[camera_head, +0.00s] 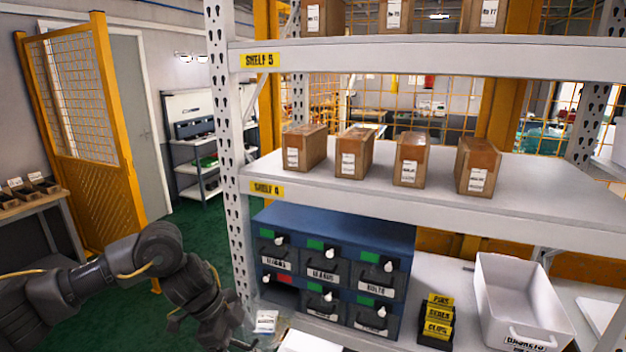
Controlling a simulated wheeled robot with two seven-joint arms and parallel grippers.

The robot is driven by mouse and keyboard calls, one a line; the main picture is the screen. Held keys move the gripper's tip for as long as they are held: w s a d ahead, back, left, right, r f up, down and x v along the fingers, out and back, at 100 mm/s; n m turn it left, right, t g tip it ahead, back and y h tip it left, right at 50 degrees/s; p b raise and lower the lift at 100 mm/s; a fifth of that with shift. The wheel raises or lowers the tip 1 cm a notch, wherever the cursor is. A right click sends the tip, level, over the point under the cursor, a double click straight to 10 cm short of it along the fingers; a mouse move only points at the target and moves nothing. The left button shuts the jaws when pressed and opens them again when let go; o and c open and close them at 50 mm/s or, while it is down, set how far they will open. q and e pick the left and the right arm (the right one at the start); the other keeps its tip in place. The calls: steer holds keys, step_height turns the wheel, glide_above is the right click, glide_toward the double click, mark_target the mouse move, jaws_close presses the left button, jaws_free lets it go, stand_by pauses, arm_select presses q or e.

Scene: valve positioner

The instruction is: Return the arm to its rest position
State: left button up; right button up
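My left arm comes in from the left, bent at a dark elbow. My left gripper (240,342) is low in the view, beside the shelf's front left post. It is dark and partly cut off by the bottom edge, so I cannot tell whether it is open or shut. A small white labelled packet (265,322) shows just right of it; I cannot tell whether they touch. My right gripper is not in view.
The white shelf post (229,150) stands close to my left arm. A blue drawer cabinet (335,232), black bin with yellow labels (436,322) and white basket (520,300) stand on the lower level. Boxes line shelf 4 (330,197). Green floor (205,235) lies clear behind the arm.

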arm_select(q)
steer(key=s+d+f+n+t+h, duration=0.1)
steer(key=s+d+f+t+h, duration=0.15)
steer(key=d, duration=0.55)
steer(key=s+d+f+t+h, duration=0.2)
steer(key=d+t+h, duration=0.1)
steer(key=d, duration=0.5)
steer(key=s+a+f+n+g+y, duration=0.1)
steer(key=s+a+f+n+y, duration=0.55)
steer(key=s+a, duration=0.5)
steer(key=s+a+f+n+g+y, duration=0.1)
steer(key=s+a+f+n+y, duration=0.3)
steer(key=s+a+f+n, duration=0.6)
steer(key=s+a+f+m+g+b, duration=0.1)
steer(key=s+a+f+b, duration=0.1)
steer(key=f, duration=1.2)
steer(key=s+a+f+g+b, duration=0.1)
steer(key=s+a+f, duration=0.1)
steer(key=f, duration=1.3)
steer(key=s+a+f+b, duration=0.2)
steer(key=s+f, duration=1.3)
steer(key=shift+s+a+m+g, duration=0.35)
steer(key=shift+a+g, duration=0.05)
steer(key=shift+g, duration=0.05)
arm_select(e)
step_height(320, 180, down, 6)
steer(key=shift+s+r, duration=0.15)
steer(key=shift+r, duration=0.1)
